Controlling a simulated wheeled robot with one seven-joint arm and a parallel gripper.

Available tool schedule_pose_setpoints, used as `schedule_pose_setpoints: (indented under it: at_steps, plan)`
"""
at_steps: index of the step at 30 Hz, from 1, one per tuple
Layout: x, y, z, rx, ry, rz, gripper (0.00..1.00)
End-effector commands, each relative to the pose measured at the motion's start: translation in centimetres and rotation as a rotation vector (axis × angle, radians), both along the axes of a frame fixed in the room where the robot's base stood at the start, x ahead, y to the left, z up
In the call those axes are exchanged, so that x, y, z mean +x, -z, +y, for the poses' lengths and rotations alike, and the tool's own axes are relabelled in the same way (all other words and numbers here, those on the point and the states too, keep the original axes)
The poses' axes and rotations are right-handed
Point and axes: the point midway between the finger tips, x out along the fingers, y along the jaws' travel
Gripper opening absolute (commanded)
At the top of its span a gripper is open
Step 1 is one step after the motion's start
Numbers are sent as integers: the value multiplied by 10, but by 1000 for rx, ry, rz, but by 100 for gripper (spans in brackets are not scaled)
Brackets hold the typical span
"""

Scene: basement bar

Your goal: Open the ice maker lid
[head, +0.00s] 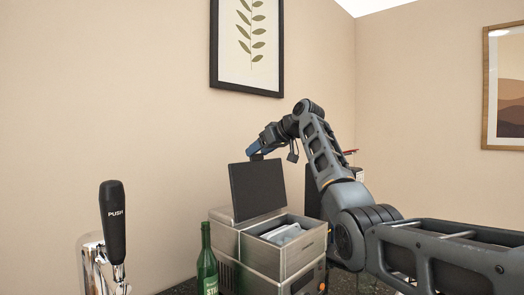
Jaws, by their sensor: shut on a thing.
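The ice maker (285,258) is a metal box standing on a dark counter. Its dark lid (257,189) is raised, tilted slightly back from upright. The box is open and pale pieces show inside the bin. My gripper (257,156) is shut on the top edge of the lid. The fingertips are small and dark in this view, and the exact grip on the edge is hard to see.
A green bottle (207,265) stands close to the left of the ice maker. A tap with a black handle (113,225) is at the front left. A framed leaf picture (248,45) hangs on the wall above. My arm fills the right side.

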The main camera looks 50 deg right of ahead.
Motion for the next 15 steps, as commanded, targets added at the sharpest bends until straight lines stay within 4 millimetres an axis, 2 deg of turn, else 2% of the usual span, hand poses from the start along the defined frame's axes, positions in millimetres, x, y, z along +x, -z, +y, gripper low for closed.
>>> schedule_pose_setpoints:
  at_steps: [1, 11, 12, 15]
  plan:
    - [1, -11, 1, -8, 1, -17, 9]
    - [2, -11, 1, -9, 1, -15, 9]
    - [2, -11, 1, -9, 1, -16, 64]
    - [2, -10, 1, -7, 1, -13, 74]
